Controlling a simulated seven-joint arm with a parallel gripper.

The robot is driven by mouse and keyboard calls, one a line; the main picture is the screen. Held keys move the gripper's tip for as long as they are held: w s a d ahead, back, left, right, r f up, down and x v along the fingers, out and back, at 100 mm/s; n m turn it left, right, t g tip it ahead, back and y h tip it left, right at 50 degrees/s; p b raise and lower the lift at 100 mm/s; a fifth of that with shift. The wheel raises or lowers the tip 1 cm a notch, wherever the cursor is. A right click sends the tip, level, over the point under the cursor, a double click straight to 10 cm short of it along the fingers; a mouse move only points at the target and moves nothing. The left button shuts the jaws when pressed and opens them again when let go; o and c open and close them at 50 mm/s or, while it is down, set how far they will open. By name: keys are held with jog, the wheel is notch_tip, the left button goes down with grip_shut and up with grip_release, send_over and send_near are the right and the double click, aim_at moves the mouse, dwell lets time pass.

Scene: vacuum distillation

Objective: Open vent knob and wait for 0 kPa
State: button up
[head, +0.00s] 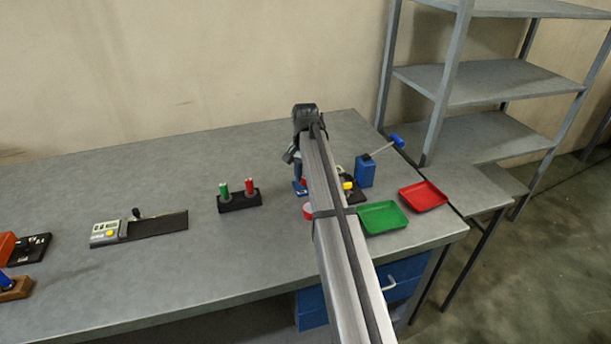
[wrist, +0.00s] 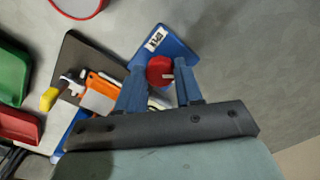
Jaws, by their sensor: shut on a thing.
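The red knob (wrist: 160,69) sits on a blue base (wrist: 178,48) with a small white label in the wrist view. My gripper (wrist: 159,80) has its two blue fingers on either side of the knob and is shut on it. In the head view my arm hides the knob, and only part of the blue base (head: 299,188) shows beside it. I cannot tell how far the knob is turned. No pressure reading is legible in either view.
Close by are a dark plate (wrist: 75,52) with orange and white parts and a yellow knob, a green tray (head: 383,217), a red tray (head: 423,195) and a blue container (head: 365,172). Shelving is right.

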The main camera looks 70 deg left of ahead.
jog(key=n, duration=0.5)
jog(key=shift+n, duration=2.6)
jog(key=shift+w, duration=0.1)
jog(key=o, duration=1)
jog(key=shift+o, duration=0.2)
notch_tip(320, 180, up, 14)
jog(key=shift+f, duration=0.1)
